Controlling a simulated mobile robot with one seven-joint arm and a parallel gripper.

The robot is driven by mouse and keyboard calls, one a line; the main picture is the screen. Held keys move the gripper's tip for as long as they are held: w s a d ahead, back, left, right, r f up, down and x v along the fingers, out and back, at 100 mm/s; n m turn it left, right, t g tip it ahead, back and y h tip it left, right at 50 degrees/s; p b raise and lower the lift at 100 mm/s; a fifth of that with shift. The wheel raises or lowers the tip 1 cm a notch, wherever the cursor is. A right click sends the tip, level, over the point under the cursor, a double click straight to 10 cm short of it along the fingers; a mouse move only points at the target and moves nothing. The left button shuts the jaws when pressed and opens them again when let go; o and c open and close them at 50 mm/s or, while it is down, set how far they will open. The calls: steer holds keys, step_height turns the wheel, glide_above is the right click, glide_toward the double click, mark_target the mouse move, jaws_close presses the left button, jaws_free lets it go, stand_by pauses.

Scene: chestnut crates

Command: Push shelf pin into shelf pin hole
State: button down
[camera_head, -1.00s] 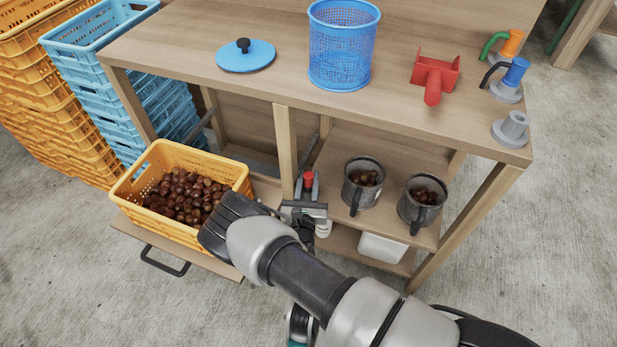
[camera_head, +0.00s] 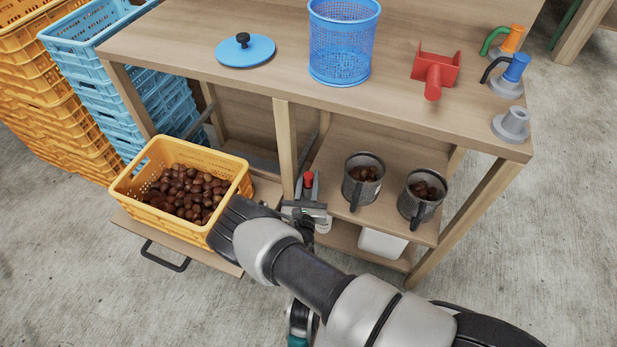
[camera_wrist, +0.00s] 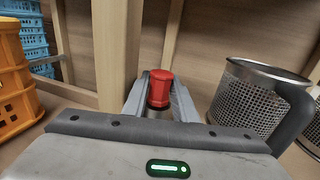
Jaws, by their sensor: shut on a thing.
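The shelf pin has a red cap (camera_wrist: 159,88) and a grey metal lower part. In the wrist view it sits between the two grey fingers of my gripper (camera_wrist: 158,100), which is shut on it. The pin looks upright. Its lower end is hidden by my gripper. I cannot make out the shelf pin hole in either view, so I cannot tell whether the pin touches it.
Two mesh mugs (camera_head: 353,190) (camera_head: 409,207) with chestnuts stand on the shelf close to the right of my gripper. A yellow crate (camera_head: 122,190) of chestnuts sits on a pulled-out board to the left. The wooden bench top (camera_head: 200,40) overhangs the shelf.

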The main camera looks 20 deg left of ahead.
steer(key=shift+f, duration=0.1)
steer(key=c, duration=1.4)
jaws_free()
steer(key=shift+o, duration=0.2)
steer(key=shift+a, duration=0.25)
steer(key=s+d+p, duration=0.3)
steer(key=s+d, duration=0.1)
steer(key=s, duration=1.3)
steer(key=shift+p, duration=0.3)
